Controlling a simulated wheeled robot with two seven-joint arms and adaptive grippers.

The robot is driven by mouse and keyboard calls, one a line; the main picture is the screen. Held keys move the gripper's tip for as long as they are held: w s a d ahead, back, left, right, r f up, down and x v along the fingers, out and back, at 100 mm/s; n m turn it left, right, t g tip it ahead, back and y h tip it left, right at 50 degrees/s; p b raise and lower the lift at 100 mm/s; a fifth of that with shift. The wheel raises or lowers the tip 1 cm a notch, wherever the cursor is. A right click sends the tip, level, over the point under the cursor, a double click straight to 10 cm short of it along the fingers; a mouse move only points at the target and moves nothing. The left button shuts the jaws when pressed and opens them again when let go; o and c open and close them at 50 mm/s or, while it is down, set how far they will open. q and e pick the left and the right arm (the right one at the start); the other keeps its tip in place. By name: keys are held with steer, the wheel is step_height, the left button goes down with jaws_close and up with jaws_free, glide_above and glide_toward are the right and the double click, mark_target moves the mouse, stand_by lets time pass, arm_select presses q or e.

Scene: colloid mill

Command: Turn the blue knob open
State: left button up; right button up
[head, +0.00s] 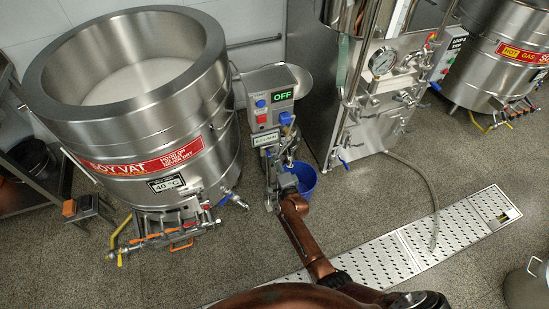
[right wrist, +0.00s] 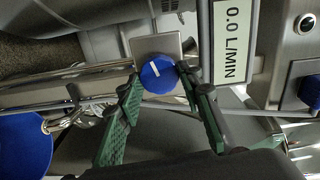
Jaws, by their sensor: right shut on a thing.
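In the right wrist view the round blue knob (right wrist: 158,74), with a short white mark slanting across its face, sits on a grey square plate. The green-padded fingers of my right gripper (right wrist: 160,88) stand on either side of it, closed on its edges. In the head view my right gripper (head: 273,170) is at the front of the mill's metal column, and it hides the knob there. A display (right wrist: 235,40) beside the knob reads 0.0 L/MIN. My left gripper is in neither view.
A control box (head: 275,92) above shows OFF. A blue bucket (head: 303,178) stands close to my right gripper. The large soy vat (head: 140,125) is to the left, a steel machine (head: 365,90) to the right.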

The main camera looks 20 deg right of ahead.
steer(key=shift+a+n+b, duration=0.15)
steer(key=shift+n, duration=6.5)
steer(key=shift+a+n+b, duration=0.15)
steer(key=shift+n, duration=6.5)
steer(key=o, duration=1.2)
steer(key=shift+c, duration=0.2)
step_height(320, 180, up, 10)
steer(key=shift+r, duration=0.1)
